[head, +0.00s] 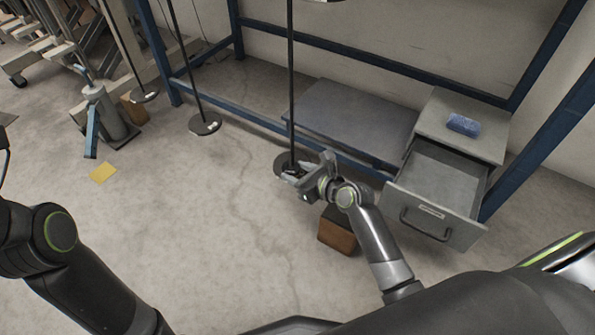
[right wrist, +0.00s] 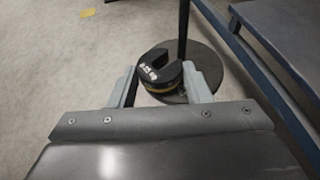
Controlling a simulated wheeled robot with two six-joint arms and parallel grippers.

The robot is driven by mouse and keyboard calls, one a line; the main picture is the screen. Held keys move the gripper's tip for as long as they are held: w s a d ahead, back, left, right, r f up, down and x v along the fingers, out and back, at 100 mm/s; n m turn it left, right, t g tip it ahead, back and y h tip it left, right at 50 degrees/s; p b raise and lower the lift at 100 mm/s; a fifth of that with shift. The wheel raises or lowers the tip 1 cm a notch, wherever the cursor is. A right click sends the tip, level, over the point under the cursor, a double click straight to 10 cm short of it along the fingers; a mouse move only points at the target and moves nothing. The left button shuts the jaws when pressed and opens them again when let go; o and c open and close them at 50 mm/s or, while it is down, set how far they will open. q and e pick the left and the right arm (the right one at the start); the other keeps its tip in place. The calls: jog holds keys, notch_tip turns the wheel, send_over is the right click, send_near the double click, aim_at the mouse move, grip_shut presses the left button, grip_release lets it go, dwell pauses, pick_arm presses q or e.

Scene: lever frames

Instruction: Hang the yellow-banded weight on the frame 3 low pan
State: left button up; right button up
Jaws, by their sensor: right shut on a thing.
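The yellow-banded weight (right wrist: 158,76) is a black slotted disc with a yellow band low on its side and pale marks on top. My right gripper (head: 298,174) is shut on it, with one finger on each side in the right wrist view. A round dark pan (right wrist: 207,66) on a thin black rod (right wrist: 184,28) is just beyond and partly behind the weight. In the head view this rod (head: 291,80) comes down at my right gripper, which partly covers the pan. I cannot tell whether the rod is inside the slot or whether weight and pan touch. My left gripper is out of view.
Two more rod-hung pans (head: 205,124) (head: 145,95) are to the left. A blue-grey shelf (head: 345,117) and an open drawer (head: 437,205) are at the right. A brown block (head: 337,231) is beside my right arm.

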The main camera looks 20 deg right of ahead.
aim_at(294, 162)
jog(key=shift+w, duration=0.15)
jog(key=shift+w+d, duration=0.45)
jog(key=shift+w, duration=0.35)
jog(key=shift+w+d+p, duration=0.3)
jog(key=shift+w+p, duration=0.25)
jog(key=shift+w, duration=0.05)
dwell(0.7)
jog(key=shift+f, duration=0.45)
dwell(0.5)
jog(key=o, duration=1.1)
jog(key=p+v, duration=0.2)
jog(key=shift+s+d+r+p, duration=0.15)
jog(key=shift+s+r+p, duration=0.05)
jog(key=shift+s+p, duration=0.1)
jog(key=shift+p+v, duration=1.6)
jog(key=shift+v, duration=0.55)
